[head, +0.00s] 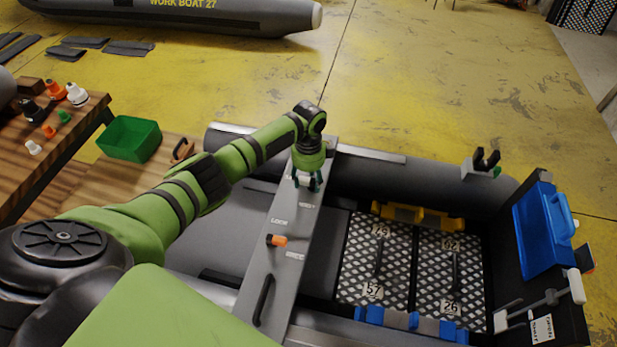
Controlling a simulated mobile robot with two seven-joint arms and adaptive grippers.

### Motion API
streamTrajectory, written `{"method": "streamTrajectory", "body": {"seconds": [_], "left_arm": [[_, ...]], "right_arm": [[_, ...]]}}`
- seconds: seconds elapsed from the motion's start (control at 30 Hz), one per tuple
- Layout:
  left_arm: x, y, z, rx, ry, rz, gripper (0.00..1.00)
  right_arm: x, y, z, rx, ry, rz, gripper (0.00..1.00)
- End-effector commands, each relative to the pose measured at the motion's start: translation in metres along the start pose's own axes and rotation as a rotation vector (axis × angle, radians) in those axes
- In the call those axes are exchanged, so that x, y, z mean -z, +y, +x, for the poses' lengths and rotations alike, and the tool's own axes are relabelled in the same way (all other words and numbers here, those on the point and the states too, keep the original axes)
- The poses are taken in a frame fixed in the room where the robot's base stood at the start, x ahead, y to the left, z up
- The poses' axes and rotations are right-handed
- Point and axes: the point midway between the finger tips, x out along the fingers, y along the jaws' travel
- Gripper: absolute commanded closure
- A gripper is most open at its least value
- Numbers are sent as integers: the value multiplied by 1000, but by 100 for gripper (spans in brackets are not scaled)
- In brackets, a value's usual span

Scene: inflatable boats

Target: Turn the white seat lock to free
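My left gripper (307,182) points down at the far end of the grey seat board (286,205) that lies across the grey boat. Its dark fingers are at the board, close to a small label. No white lock shows clearly; the gripper may cover it. I cannot tell whether the fingers are apart or shut on something. My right gripper is not in view.
A green bin (129,138) and a wooden bench (62,150) with small orange, white and green parts stand at the left. Patterned floor panels (372,262) and a blue case (540,232) are in the boat to the right.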

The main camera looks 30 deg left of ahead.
Motion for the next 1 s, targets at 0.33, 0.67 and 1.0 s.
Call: {"method": "streamTrajectory", "body": {"seconds": [0.33,0.67,1.0], "left_arm": [[0,-2,-36,5,1,0,48],[0,-1,-102,4,0,0,48],[0,0,-120,0,0,0,48]], "right_arm": [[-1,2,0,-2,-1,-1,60],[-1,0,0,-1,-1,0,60],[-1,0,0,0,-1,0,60]]}}
